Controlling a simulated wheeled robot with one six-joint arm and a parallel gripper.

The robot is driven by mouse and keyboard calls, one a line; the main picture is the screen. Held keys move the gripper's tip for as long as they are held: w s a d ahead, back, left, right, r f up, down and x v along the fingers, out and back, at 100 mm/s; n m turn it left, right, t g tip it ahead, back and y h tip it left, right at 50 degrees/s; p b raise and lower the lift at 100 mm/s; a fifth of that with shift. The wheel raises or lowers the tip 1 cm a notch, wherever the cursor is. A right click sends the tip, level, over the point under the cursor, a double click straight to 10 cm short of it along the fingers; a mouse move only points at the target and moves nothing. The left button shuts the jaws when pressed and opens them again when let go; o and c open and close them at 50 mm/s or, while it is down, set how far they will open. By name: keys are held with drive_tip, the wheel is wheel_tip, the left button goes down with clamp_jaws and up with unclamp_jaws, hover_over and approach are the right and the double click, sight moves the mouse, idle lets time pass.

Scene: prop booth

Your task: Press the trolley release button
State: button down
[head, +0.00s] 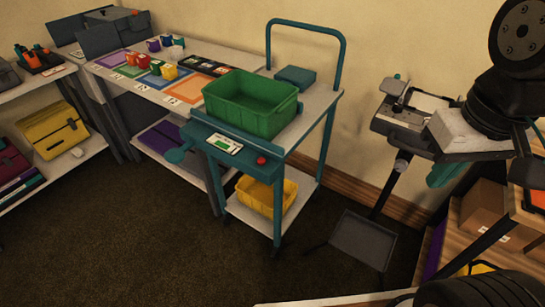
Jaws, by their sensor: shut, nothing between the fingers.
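A teal-framed trolley (277,190) stands in the middle of the head view, with a teal push handle at its back. A small red button (261,160) sits on the right part of the teal front panel (262,172). A white label card with a green patch (225,144) lies left of the button. A teal paddle-shaped knob (177,155) sticks out at the panel's left. My gripper (442,174) is at the right, pointing down, shut and empty. It is well to the right of the button, apart from the trolley. The fingertips show only partly.
A green crate (250,122) stands on the trolley top and a yellow bin (278,196) on its lower shelf. A table with coloured mats and cups (168,72) stands left. A black stand (362,238) and cardboard boxes (484,210) are right. Carpet in front is clear.

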drive_tip(key=w+a+f+n+t, duration=0.2)
drive_tip(key=w+n, duration=0.1)
drive_tip(key=w, duration=1)
drive_tip(key=n+t+y, duration=0.4)
drive_tip(key=n+y, duration=0.1)
drive_tip(key=n, duration=0.8)
hover_over(264, 162)
wheel_tip(264, 162, down, 16)
drive_tip(key=shift+r, duration=0.25)
drive_tip(key=shift+f, duration=4.45)
drive_tip(key=shift+f, duration=0.1)
drive_tip(key=shift+f, duration=0.3)
